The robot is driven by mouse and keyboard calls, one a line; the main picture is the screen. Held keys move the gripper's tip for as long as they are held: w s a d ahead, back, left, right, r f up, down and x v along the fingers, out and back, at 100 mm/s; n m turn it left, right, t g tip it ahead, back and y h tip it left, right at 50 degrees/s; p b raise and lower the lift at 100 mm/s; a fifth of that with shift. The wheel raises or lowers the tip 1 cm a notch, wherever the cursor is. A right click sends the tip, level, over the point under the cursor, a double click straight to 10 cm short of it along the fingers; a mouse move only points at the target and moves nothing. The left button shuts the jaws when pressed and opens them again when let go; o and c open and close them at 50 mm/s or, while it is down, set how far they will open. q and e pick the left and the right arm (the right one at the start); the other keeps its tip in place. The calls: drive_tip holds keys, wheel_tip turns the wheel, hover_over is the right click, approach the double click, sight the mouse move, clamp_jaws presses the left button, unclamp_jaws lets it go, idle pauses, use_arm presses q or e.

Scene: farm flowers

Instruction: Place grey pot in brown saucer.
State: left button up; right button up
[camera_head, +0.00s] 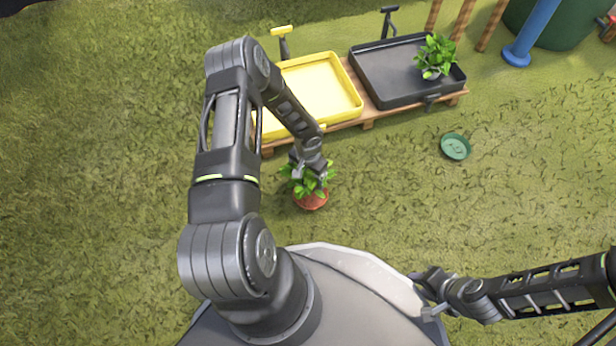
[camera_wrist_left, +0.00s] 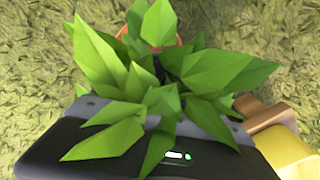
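In the head view, a reddish-brown round thing (camera_head: 311,202), likely the brown saucer, is on the grass beneath a leafy plant (camera_head: 299,189). Leaves hide any pot there. My left gripper (camera_head: 312,172) reaches down over this plant; leaves hide its fingertips, so its grip cannot be told. The left wrist view shows the leaves (camera_wrist_left: 160,85) close up, with an orange-brown rim (camera_wrist_left: 126,31) partly behind them. A light grey pot (camera_head: 432,74) with another plant stands in the black tray. My right gripper (camera_head: 419,294) is open and empty at lower right.
A yellow tray (camera_head: 330,82) and a black tray (camera_head: 385,75) rest on a wooden pallet (camera_head: 367,123) behind the plant. A green saucer (camera_head: 455,146) lies on the grass at right. A blue post (camera_head: 530,35) stands at upper right.

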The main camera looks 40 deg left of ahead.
use_arm(q)
drive_tip(key=o, duration=0.3)
drive_tip(key=shift+r, duration=0.1)
drive_tip(key=shift+r, duration=0.2)
wheel_tip(320, 180, up, 12)
drive_tip(key=p, duration=0.6)
idle(0.5)
